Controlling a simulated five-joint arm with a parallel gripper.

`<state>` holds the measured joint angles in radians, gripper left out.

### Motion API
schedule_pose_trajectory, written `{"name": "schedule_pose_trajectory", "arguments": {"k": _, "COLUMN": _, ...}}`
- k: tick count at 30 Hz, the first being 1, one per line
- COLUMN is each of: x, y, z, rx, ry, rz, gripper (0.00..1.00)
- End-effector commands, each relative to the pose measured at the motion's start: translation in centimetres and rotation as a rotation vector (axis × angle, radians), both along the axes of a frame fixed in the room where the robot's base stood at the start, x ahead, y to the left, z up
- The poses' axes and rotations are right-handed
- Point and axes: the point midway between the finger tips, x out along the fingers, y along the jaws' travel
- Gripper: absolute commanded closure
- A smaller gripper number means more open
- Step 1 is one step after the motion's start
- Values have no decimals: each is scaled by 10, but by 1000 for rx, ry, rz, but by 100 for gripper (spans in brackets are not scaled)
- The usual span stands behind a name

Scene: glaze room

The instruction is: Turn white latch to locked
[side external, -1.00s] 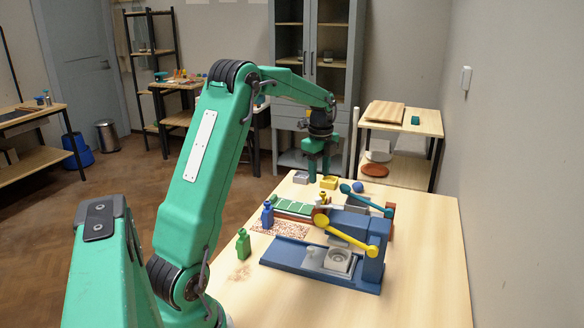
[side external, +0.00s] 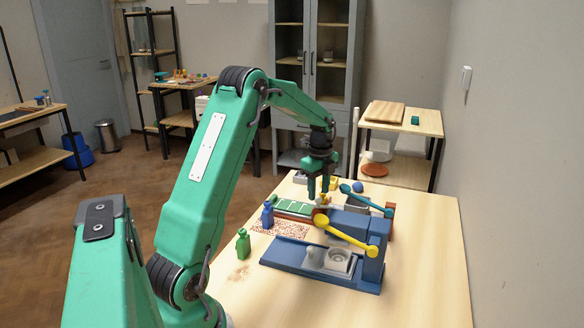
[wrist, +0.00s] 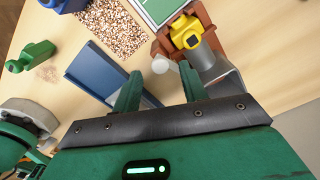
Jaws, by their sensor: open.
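In the wrist view a small whitish round knob (wrist: 160,65) shows just beyond the gap between my fingertips. It looks like the white latch, but its lever and its locked or unlocked side cannot be made out. My gripper (wrist: 158,80) is open, with nothing between its two green fingers. In the side external view my gripper (side external: 318,192) points down above the far part of the bench, behind the yellow lever (side external: 341,235). The latch cannot be picked out there with certainty.
The blue press (side external: 372,265) carries the yellow lever; a teal lever (side external: 367,201) is behind it. The bench's front right is clear.

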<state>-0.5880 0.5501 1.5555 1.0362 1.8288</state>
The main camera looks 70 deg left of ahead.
Motion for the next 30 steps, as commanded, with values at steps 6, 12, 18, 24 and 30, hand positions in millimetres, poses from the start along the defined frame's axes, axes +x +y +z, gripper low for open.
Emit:
{"name": "schedule_pose_trajectory", "arguments": {"k": 6, "x": 0, "y": 0, "z": -17, "rx": 0, "ry": 0, "rz": 0, "gripper": 57}}
{"name": "schedule_pose_trajectory", "arguments": {"k": 12, "x": 0, "y": 0, "z": -20, "rx": 0, "ry": 0, "rz": 0, "gripper": 57}}
{"name": "schedule_pose_trajectory", "arguments": {"k": 18, "x": 0, "y": 0, "z": -20, "rx": 0, "ry": 0, "rz": 0, "gripper": 67}}
{"name": "schedule_pose_trajectory", "arguments": {"k": 24, "x": 0, "y": 0, "z": -20, "rx": 0, "ry": 0, "rz": 0, "gripper": 100}}
{"name": "schedule_pose_trajectory", "arguments": {"k": 30, "x": 0, "y": 0, "z": -20, "rx": 0, "ry": 0, "rz": 7, "gripper": 100}}
